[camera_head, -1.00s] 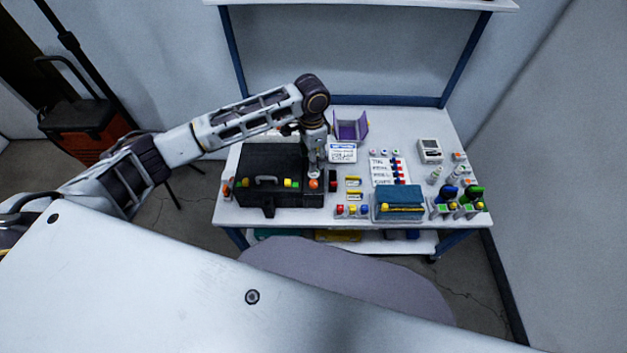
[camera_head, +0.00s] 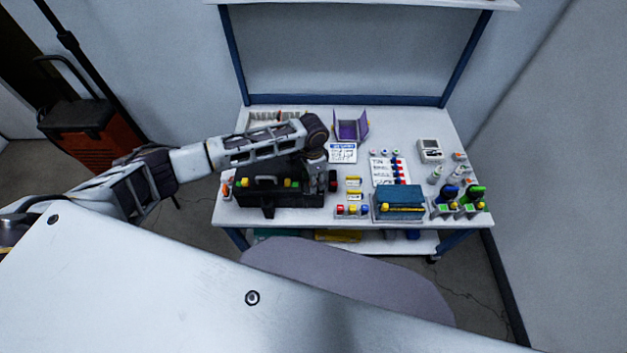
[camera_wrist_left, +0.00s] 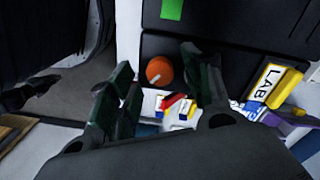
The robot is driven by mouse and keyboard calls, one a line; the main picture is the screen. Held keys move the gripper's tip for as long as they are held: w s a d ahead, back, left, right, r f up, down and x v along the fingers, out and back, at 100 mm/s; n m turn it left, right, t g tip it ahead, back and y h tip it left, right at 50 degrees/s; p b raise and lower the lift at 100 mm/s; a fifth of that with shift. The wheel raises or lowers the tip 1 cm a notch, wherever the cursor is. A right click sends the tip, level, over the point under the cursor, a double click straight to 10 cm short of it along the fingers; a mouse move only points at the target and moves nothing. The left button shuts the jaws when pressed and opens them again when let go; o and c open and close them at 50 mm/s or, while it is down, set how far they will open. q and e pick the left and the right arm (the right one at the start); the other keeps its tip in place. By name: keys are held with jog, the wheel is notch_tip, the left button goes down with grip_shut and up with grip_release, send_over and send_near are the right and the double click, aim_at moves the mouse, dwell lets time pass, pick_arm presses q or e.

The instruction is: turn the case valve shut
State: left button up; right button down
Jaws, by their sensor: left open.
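The black case (camera_head: 283,197) stands at the left of the workbench, with a handle and coloured parts on it. The case valve, a round orange knob (camera_wrist_left: 159,71) with a pale line on it, sits on the case's dark face in the left wrist view. My left gripper (camera_wrist_left: 160,85) is open, with its dark fingers spread to either side of the knob. I cannot tell whether either finger touches it. In the head view my left gripper (camera_head: 315,180) is at the case's right end and mostly covers the knob. My right gripper is not in view.
A blue box (camera_head: 399,203), a purple holder (camera_head: 351,126), a labelled sheet (camera_head: 388,172) and several small coloured parts stand right of the case. A meter (camera_head: 430,150) lies at the back right. A grey chair (camera_head: 345,280) is in front of the workbench (camera_head: 420,125).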

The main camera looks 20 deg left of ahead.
pick_arm(q)
jog(key=shift+f, duration=0.45)
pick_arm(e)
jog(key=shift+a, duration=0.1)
pick_arm(q)
jog(key=shift+c, duration=0.4)
jog(key=c, duration=1)
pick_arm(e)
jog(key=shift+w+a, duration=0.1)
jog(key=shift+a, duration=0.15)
